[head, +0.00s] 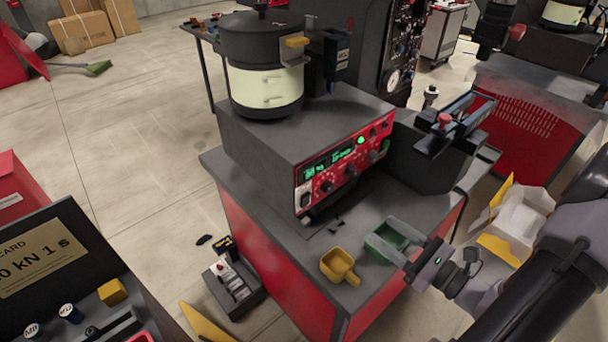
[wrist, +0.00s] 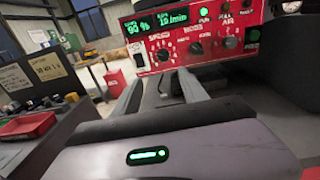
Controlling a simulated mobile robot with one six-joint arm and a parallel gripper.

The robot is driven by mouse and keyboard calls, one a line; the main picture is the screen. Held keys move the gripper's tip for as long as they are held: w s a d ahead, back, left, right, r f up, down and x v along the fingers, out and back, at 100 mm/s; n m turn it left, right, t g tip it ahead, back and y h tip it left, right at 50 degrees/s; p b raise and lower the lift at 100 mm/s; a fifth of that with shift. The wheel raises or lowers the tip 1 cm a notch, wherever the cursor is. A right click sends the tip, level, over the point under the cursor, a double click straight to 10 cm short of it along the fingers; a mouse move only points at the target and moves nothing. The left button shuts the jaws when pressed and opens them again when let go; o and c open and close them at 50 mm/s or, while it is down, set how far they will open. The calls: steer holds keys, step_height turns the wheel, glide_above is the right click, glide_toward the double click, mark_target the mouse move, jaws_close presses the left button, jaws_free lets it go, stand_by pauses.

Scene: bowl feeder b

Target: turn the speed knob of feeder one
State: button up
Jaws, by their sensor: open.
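The bowl feeder's red control panel (head: 345,165) faces the front of the bench in the head view. The panel (wrist: 205,35) spans the top of the wrist view, with lit green displays. The speed knob (wrist: 163,54) is the dark leftmost knob, under the "90 %" display; it also shows in the head view (head: 327,186). My gripper (head: 380,232) is open and empty, in front of and below the panel, apart from the knob. In the wrist view its two fingers (wrist: 160,82) point towards the panel, below the speed knob.
A yellow scoop (head: 340,266) and a green tray (head: 385,243) are at the bench's front edge near my gripper. A dark chute unit (head: 435,150) is to the panel's right. Small dark parts lie before the panel.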

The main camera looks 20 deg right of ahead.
mark_target(331, 189)
steer(key=b+x, duration=0.1)
steer(key=x, duration=0.4)
steer(key=b+x, duration=0.1)
steer(key=x, duration=0.5)
steer(key=b+x, duration=0.1)
steer(key=x, duration=0.5)
steer(key=shift+w+d+f, duration=0.1)
steer(key=shift+d, duration=0.25)
steer(key=shift+m, duration=0.3)
jaws_close()
